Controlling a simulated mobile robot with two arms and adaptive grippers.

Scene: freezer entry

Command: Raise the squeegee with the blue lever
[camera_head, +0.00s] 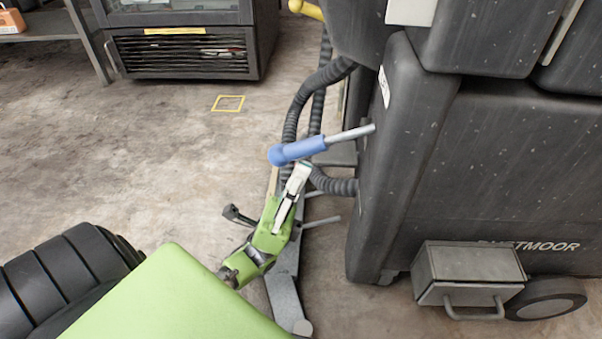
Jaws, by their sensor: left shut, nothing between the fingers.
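The blue lever (300,150) has a rounded blue grip on a grey rod that runs up and right to the dark cleaning machine (405,140). My left gripper (302,172) is just below the blue grip, its fingers shut with nothing between them. The fingertips look close to the grip's underside; I cannot tell if they touch. A grey curved bar (286,290), perhaps part of the squeegee, lies low behind my gripper, which partly hides it. My right gripper is not in view.
Black ribbed hoses (297,108) hang behind the lever. A yellow knob (306,9) is at the top. A grey metal box (468,270) and a wheel (547,298) are low on the machine. A dark cabinet (185,50) stands at the back; the floor at left is clear.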

